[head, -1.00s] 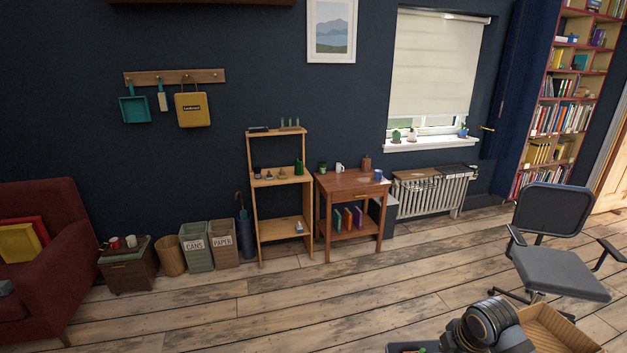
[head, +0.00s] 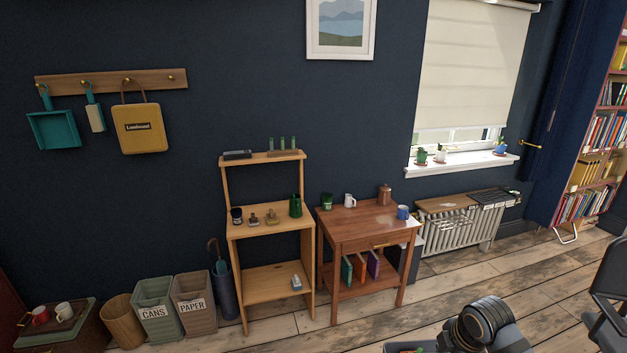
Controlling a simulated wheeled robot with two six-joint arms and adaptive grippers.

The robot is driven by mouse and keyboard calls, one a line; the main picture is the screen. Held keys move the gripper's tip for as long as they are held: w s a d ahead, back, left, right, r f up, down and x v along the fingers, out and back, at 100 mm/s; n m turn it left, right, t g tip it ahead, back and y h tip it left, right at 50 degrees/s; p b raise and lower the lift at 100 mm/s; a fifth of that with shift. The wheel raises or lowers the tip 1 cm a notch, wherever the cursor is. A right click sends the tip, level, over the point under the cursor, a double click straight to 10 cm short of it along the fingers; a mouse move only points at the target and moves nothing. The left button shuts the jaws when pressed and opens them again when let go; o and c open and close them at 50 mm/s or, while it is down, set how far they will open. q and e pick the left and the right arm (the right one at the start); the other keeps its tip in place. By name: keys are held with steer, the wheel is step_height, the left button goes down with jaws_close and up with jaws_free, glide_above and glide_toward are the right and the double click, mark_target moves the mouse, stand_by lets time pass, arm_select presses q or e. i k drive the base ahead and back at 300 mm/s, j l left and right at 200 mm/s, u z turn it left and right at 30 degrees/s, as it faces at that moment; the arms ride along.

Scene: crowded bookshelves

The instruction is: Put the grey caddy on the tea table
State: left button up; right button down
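The tea table appears to be the reddish-brown wooden table (head: 368,218) against the wall, with a top, a drawer front and a lower shelf. On its top stand a green cup (head: 327,201), a white mug (head: 349,200), a brown canister (head: 385,195) and a blue mug (head: 403,212). A sliver of a dark grey thing (head: 402,347) with a bit of green shows at the bottom edge, beside my arm. It may be the grey caddy, but most of it is cut off. Neither gripper shows; only a black and grey arm joint of mine is in view.
A light wooden stand (head: 270,215) is close left of the table. Bins marked CANS (head: 155,308) and PAPER (head: 192,303) stand farther left. A radiator (head: 465,228) is right of the table, an office chair (head: 607,290) at the right edge. Floor before the table is clear.

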mark_target(362, 218)
steer(key=i, duration=2.25)
steer(key=i+j+z, duration=0.15)
steer(key=i, duration=0.9)
steer(key=z, duration=0.2)
